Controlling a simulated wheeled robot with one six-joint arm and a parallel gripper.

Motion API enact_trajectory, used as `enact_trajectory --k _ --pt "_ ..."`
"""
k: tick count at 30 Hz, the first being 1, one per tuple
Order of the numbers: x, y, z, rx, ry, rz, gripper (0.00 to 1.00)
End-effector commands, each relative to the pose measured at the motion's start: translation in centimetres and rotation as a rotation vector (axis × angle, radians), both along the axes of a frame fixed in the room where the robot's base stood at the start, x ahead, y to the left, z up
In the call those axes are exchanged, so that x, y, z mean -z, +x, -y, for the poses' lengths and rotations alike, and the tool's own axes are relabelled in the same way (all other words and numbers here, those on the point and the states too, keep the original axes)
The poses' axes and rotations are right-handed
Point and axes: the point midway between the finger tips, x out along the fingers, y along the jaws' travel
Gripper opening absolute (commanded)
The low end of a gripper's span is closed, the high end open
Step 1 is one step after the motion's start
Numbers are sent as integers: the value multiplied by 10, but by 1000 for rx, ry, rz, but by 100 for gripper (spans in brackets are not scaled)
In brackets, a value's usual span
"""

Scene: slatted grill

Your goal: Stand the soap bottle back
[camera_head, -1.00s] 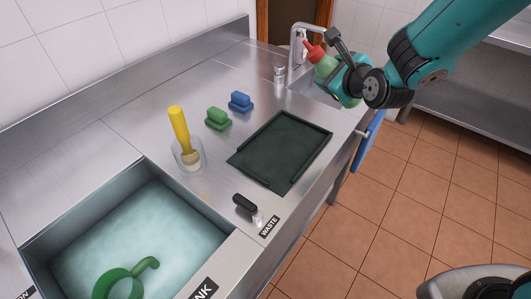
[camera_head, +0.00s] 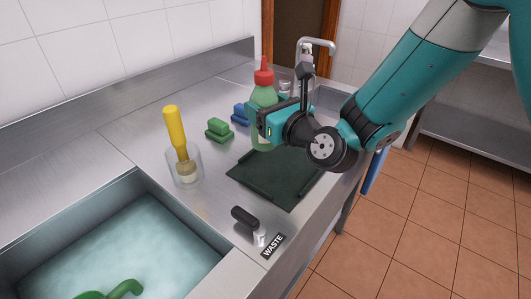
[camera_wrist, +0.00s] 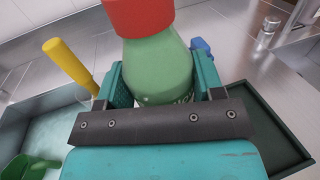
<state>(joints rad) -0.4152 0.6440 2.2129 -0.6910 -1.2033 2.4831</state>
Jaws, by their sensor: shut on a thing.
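The soap bottle (camera_head: 264,97) is green with a red cap and is upright in my gripper (camera_head: 262,122). The gripper is shut on the bottle's body, above the steel counter near the dark tray's back left corner. In the wrist view the bottle (camera_wrist: 158,70) stands between the two teal fingers (camera_wrist: 160,88), its red cap cut off by the top edge. The bottle's base is partly hidden, and I cannot tell its exact height above the counter.
The dark tray (camera_head: 262,187) lies on the counter below. A green sponge block (camera_head: 219,130) and a blue one (camera_head: 240,114) sit behind. A clear holder with a yellow-handled brush (camera_head: 177,135) stands left. A water-filled sink (camera_head: 120,245) is front left; a black-handled scraper (camera_head: 244,217) lies near the WASTE label.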

Motion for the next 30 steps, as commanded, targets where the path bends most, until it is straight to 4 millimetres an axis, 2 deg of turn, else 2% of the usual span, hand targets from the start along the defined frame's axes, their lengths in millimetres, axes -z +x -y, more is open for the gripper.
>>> enact_trajectory --k 1,10,17,29,30 --pt "18 1 0 1 1 2 53" --pt "37 1 0 1 1 3 53" --pt "72 1 0 1 0 2 53" --pt "75 0 0 1 0 3 53" --pt "76 0 0 0 -1 2 64"
